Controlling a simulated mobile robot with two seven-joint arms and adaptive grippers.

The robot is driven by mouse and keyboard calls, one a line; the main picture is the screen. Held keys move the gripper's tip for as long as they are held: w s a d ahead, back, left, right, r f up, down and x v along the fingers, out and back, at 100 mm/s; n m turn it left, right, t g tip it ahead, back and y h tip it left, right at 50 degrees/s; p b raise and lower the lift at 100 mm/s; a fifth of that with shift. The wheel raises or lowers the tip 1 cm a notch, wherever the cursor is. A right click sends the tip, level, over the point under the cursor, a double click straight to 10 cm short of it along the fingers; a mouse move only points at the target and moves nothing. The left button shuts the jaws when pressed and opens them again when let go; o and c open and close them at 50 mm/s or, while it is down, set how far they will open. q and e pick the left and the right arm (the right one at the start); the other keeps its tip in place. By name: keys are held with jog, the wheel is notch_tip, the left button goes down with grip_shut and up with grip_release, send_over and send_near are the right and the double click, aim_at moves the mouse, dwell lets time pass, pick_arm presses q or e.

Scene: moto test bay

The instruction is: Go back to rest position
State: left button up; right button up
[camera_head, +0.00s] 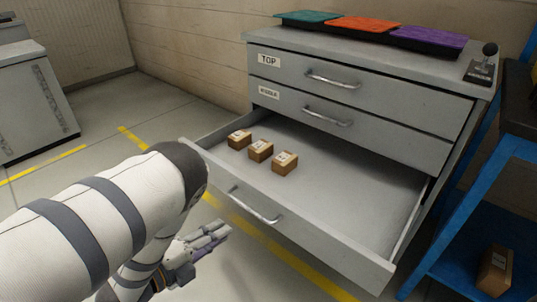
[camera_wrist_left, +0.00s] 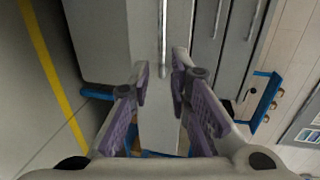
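My left gripper (camera_head: 222,232) is low in front of the open bottom drawer (camera_head: 345,190), to the left of its handle (camera_head: 254,206) and seemingly apart from it. In the left wrist view my left gripper (camera_wrist_left: 161,72) has its two purple-padded fingers spread, with nothing held. The drawer handle (camera_wrist_left: 163,38) shows beyond the fingertips there. My left arm, in a white padded sleeve, fills the lower left of the head view. My right gripper is in neither view.
Three small brown boxes, one of them here (camera_head: 285,163), lie in the drawer. The grey cabinet (camera_head: 447,122) has two closed drawers above; trays, one purple (camera_head: 430,38), lie on top. A blue-framed shelf (camera_head: 462,215) holding a box (camera_head: 495,270) stands right.

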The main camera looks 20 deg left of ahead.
pick_arm(q)
jog(key=s+a+f+n+g+y+p, duration=0.1)
jog(key=s+f+n+g+y+p, duration=0.2)
jog(key=s+n, duration=0.4)
jog(key=s+f+n+g+y+p, duration=0.1)
jog(key=s+n+g+y+p, duration=0.15)
jog(key=s+n+g, duration=0.4)
jog(key=s+d+r+n+g+p, duration=0.2)
jog(key=s+n+g, duration=0.2)
jog(key=s, duration=0.8)
jog(key=s+d+r+n+g+p, duration=0.2)
jog(key=s+r+n+g, duration=0.1)
jog(key=s, duration=0.9)
jog(key=shift+s+d+n+g, duration=0.2)
jog(key=shift+d+n+g, duration=0.15)
jog(key=shift+n, duration=0.5)
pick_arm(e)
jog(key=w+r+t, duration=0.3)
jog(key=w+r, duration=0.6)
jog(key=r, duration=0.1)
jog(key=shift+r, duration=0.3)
